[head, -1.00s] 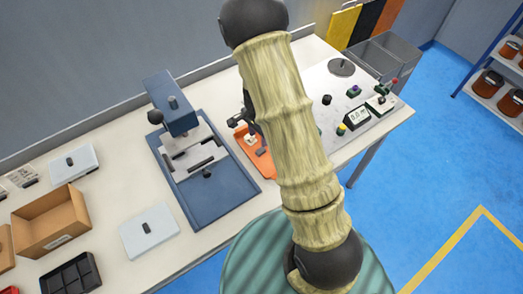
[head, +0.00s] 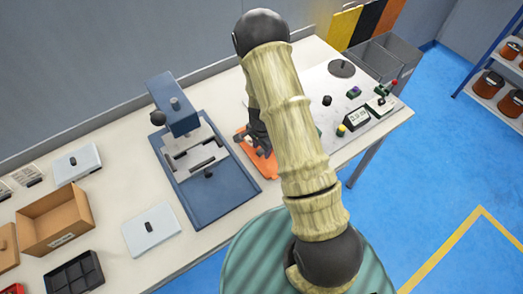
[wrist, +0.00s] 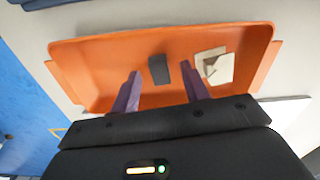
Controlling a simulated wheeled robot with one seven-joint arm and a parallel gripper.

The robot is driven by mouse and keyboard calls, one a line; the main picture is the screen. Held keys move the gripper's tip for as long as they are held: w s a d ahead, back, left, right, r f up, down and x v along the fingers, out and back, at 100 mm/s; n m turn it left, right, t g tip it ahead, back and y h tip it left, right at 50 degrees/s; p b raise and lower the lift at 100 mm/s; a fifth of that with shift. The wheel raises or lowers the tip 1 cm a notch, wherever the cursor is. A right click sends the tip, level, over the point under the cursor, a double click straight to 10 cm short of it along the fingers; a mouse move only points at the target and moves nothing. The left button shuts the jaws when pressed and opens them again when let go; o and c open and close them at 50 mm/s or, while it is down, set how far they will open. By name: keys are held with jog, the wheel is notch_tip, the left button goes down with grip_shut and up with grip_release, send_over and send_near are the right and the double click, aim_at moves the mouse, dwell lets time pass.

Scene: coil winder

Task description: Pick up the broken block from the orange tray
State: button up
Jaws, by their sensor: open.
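The orange tray (wrist: 110,55) fills the upper part of the wrist view; in the head view the orange tray (head: 268,166) lies on the bench, partly hidden by my arm. In the wrist view a small dark grey block (wrist: 158,69) lies in it. To its right is a pale beige block (wrist: 213,66) with a dark, uneven mark that looks like a break. My gripper (wrist: 158,80) is open over the tray, its purple fingers on either side of the dark block. The beige block is outside the right finger. In the head view my gripper (head: 257,137) is over the tray, fingertips unclear.
A blue press-like fixture (head: 215,195) stands just left of the tray. A control panel (head: 355,118) with knobs and a display is to the right. A cardboard box (head: 60,225), a black divided tray (head: 72,280) and pale lidded plates (head: 152,228) lie further left.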

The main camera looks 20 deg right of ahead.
aim_at(261, 151)
jog(key=shift+f, duration=0.2)
dwell(0.4)
grip_shut()
jog(key=shift+r, duration=0.1)
notch_tip(261, 151, up, 10)
jog(key=b, duration=0.1)
dwell(0.4)
dwell(0.4)
